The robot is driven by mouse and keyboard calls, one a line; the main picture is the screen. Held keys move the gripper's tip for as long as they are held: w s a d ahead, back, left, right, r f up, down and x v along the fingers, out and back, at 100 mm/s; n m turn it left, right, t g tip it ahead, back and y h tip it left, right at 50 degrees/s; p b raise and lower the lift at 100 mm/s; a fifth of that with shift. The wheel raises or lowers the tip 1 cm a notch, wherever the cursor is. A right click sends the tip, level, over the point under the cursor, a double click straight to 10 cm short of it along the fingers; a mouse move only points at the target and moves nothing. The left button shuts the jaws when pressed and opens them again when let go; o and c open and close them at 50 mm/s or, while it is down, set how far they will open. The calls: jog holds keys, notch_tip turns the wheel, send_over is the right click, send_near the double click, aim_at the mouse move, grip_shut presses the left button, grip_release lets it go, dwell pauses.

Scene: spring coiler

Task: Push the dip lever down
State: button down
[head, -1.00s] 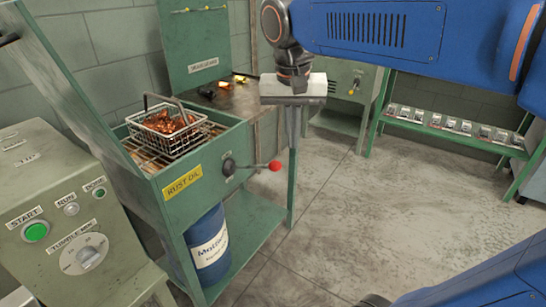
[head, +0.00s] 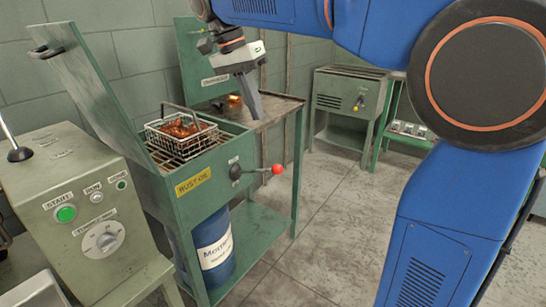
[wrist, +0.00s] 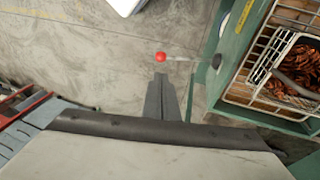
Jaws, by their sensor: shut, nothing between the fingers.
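The dip lever is a thin rod with a red knob (head: 277,169) on the front of the green rust oil tank (head: 210,180). It sticks out roughly level to the right from a dark pivot (head: 236,172). My gripper (head: 255,112) is shut and empty, its fingers pointing down and slightly right, above the lever and apart from it in the head view. In the wrist view the shut fingertips (wrist: 160,80) lie just below the red knob (wrist: 160,57) in the picture; the height gap cannot be judged there. A wire basket (head: 185,137) of copper-coloured parts sits on the tank's grate.
The tank's raised green lid (head: 85,85) stands at the left. A control box (head: 85,205) with a green button stands in front left. A blue drum (head: 215,245) is under the tank. A bench (head: 275,105) stands behind. The floor right of the lever is clear.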

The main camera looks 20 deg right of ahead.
aim_at(277, 166)
jog(key=shift+f, duration=0.15)
jog(key=x, duration=1.3)
jog(key=shift+d+f, duration=0.2)
jog(key=shift+f, duration=0.1)
jog(key=shift+s+f, duration=0.1)
jog(key=shift+s+d+f+t, duration=0.3)
jog(key=shift+s+f, duration=0.05)
jog(key=shift+f, duration=0.1)
notch_tip(277, 166, down, 16)
jog(key=s+d+t+y, duration=0.1)
jog(key=s+t+y, duration=0.1)
jog(key=t, duration=0.1)
jog(key=shift+s+d, duration=0.25)
jog(key=shift+d, duration=0.1)
dwell(0.4)
